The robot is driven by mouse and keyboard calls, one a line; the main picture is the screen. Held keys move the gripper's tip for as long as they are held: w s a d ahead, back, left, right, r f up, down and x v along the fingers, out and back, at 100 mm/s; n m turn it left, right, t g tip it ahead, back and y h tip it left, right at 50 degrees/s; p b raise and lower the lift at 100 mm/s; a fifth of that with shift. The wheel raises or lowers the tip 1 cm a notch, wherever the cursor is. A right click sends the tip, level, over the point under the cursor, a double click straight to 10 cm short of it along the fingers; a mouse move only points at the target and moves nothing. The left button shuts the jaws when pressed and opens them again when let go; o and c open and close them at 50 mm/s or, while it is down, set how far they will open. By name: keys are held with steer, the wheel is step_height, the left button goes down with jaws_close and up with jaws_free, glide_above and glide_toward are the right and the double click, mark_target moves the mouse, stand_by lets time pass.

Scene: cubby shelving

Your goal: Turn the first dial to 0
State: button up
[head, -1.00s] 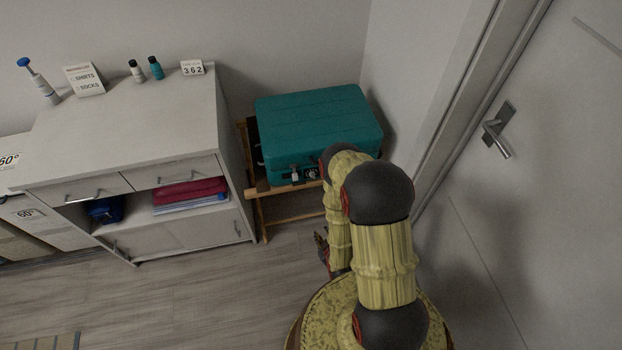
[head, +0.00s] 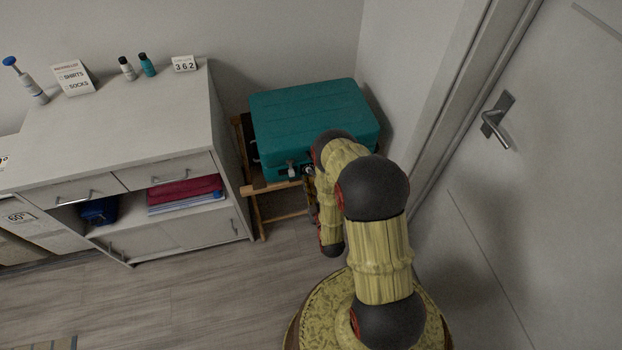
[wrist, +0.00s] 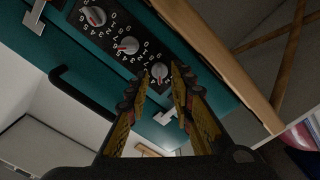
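A teal suitcase (head: 312,112) lies closed on a wooden rack, and its front has a black dial panel. In the wrist view the panel carries three grey dials in a slanted row: an upper-left dial (wrist: 95,17), a middle dial (wrist: 128,46) with a red mark, and a lower-right dial (wrist: 159,71). The tiny scale marks are too small to read surely. My gripper (wrist: 158,82) is open and empty, its fingers pointing at the lower-right dial, which shows between the tips. Contact cannot be told. In the head view my arm mostly hides the gripper.
Metal latches (wrist: 38,16) and a black handle (wrist: 82,92) stand out from the suitcase front. The wooden rack (head: 270,186) runs close below it. A white cabinet (head: 125,130) stands left, a door (head: 530,190) right. Floor is clear in front of the cabinet.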

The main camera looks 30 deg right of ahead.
steer(key=shift+w+d, duration=0.2)
steer(key=shift+w, duration=0.45)
steer(key=c, duration=0.3)
jaws_close()
